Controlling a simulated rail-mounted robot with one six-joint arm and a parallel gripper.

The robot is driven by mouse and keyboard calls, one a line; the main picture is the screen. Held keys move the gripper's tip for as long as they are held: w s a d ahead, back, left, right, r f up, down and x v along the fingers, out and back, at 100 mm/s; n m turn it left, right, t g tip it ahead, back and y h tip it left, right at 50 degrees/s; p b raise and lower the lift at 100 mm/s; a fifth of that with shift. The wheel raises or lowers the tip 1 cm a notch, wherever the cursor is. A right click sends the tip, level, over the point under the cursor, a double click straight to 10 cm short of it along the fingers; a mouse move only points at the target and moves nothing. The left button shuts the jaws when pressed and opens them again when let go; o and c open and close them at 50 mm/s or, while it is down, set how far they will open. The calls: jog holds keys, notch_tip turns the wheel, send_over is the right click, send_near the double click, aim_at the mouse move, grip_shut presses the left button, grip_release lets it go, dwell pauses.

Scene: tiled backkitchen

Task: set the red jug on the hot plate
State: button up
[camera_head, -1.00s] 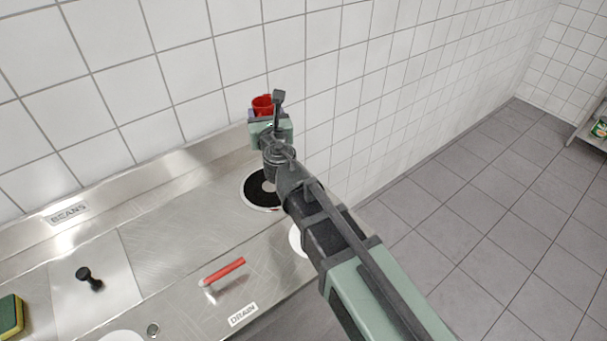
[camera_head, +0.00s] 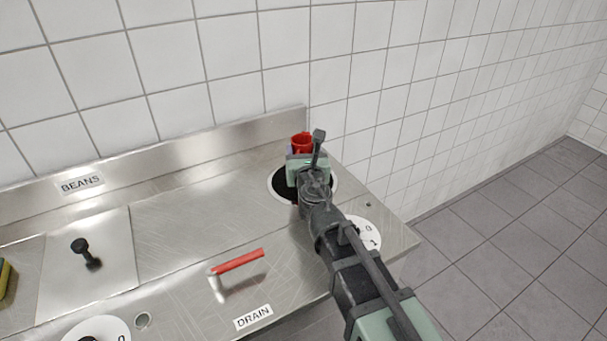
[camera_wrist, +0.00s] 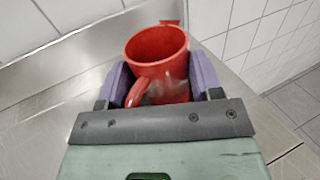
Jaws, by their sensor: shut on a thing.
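The red jug (camera_head: 301,141) is held upright by my gripper (camera_head: 300,155), at the far side of the hot plate in the head view. In the wrist view the jug (camera_wrist: 156,46) sits between the two purple fingers, which are shut on it, with its handle towards the camera. The hot plate (camera_head: 281,187) is a black disc with a pale rim in the steel counter. My gripper and wrist cover much of it. I cannot tell whether the jug's base touches the plate or hangs just above it.
A white dial (camera_head: 362,232) is on the counter right of my arm. A red-handled drain lever (camera_head: 238,261) and a black knob on a lid (camera_head: 85,251) stand to the left. The tiled wall (camera_head: 240,60) and steel backsplash (camera_head: 200,155) rise close behind the jug.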

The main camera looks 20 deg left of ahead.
notch_tip(320, 180, down, 4)
jog(key=shift+r+b, duration=0.1)
jog(key=shift+b, duration=1.15)
jog(key=shift+r+p, duration=0.25)
jog(key=shift+p, duration=0.05)
jog(key=shift+f, duration=0.25)
jog(key=o, duration=1.1)
jog(key=shift+r, duration=0.1)
jog(key=shift+r, duration=0.25)
jog(key=v, duration=0.7)
jog(key=shift+s+d+f, duration=0.1)
jog(key=shift+s, duration=0.1)
